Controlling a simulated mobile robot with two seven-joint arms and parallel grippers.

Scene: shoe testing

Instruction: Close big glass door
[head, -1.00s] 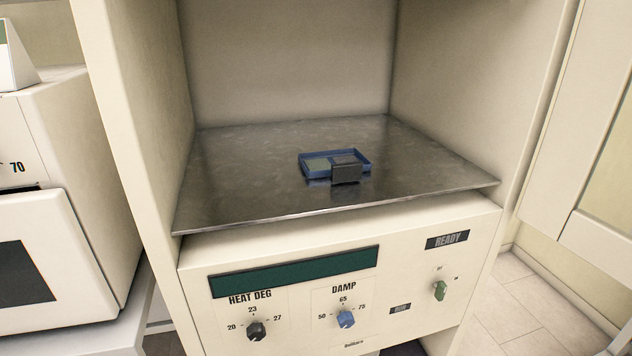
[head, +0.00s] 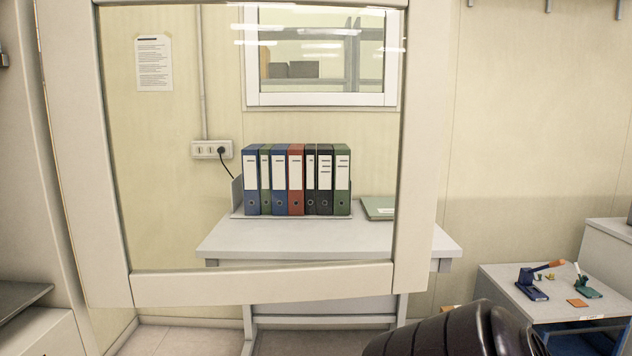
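The big glass door (head: 265,285) stands open in front of me, a cream frame around a clear pane. Its left side is by the cream cabinet (head: 20,130) at the left edge, and its free side is toward the middle of the picture. The metal shelf (head: 18,297) of the cabinet shows at the lower left. A dark ribbed part of my own arm is at the bottom right, below the door's free side. Neither gripper shows in the head view.
Through the pane I see a white desk (head: 300,240) with several binders (head: 296,180), and a window (head: 322,55) above. A low grey table (head: 545,308) with small tools stands at the right. Pale tiled floor shows below the door.

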